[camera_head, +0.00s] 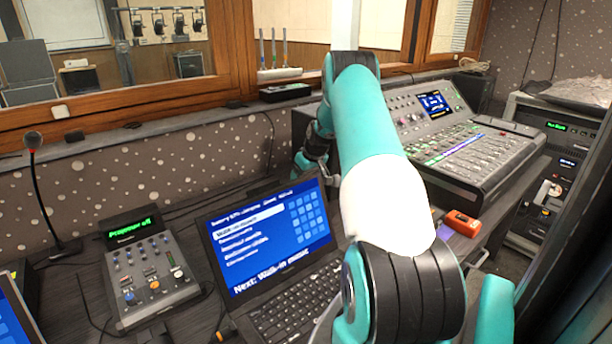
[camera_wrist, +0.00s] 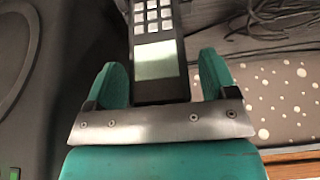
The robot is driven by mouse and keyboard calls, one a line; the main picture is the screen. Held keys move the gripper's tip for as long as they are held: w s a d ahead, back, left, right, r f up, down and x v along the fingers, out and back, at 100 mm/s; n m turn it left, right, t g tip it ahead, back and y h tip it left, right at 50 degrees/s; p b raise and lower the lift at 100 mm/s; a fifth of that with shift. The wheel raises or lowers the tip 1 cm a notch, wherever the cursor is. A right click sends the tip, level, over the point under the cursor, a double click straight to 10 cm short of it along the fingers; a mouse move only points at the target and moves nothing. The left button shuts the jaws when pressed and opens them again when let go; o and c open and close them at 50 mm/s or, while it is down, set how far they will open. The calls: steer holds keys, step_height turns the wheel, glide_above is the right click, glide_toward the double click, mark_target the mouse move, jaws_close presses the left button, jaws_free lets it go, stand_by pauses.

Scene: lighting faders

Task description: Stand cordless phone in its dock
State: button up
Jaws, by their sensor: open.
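The cordless phone (camera_wrist: 153,60) is dark with pale keys and a light screen. In the wrist view it lies between the two teal fingers of my gripper (camera_wrist: 161,80), screen end toward the palm. My gripper is open, with a small gap beside the phone on the right; on the left I cannot tell whether the finger touches it. In the head view my arm hides the phone, and only part of my wrist or gripper shows left of the arm. I cannot make out the dock in either view.
A laptop (camera_head: 268,235), a small fader box (camera_head: 148,272) and a gooseneck microphone (camera_head: 35,175) stand on the desk left of my arm. A mixing console (camera_head: 465,150) and an orange object (camera_head: 462,223) are at right. Dark cables (camera_wrist: 270,22) lie at the wrist view's upper right.

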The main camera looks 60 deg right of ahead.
steer(key=shift+r, duration=0.1)
steer(key=b+v, duration=0.1)
steer(key=v, duration=1.1)
steer(key=w+a+r+n+y, duration=0.1)
steer(key=w+a+r, duration=0.2)
steer(key=a, duration=0.6)
steer(key=w+a+r+n+y, duration=0.1)
steer(key=w+a+r+n, duration=0.15)
steer(key=a, duration=0.65)
steer(key=s+a+r+n+y, duration=0.2)
steer(key=a+r, duration=0.1)
steer(key=a, duration=1.5)
steer(key=s+a+r+n+g+y, duration=0.1)
steer(key=s+a, duration=0.4)
steer(key=a, duration=0.2)
steer(key=s+a+n+g, duration=0.1)
steer(key=s+a, duration=0.3)
steer(key=a, duration=0.3)
steer(key=s+a+n+g, duration=0.1)
steer(key=s+a, duration=0.3)
steer(key=s, duration=0.3)
steer(key=s+a+n+g, duration=0.1)
steer(key=s+a, duration=0.3)
steer(key=s, duration=0.4)
steer(key=shift+f+n+y, duration=0.2)
steer(key=shift+n+y, duration=0.1)
steer(key=shift+n, duration=0.25)
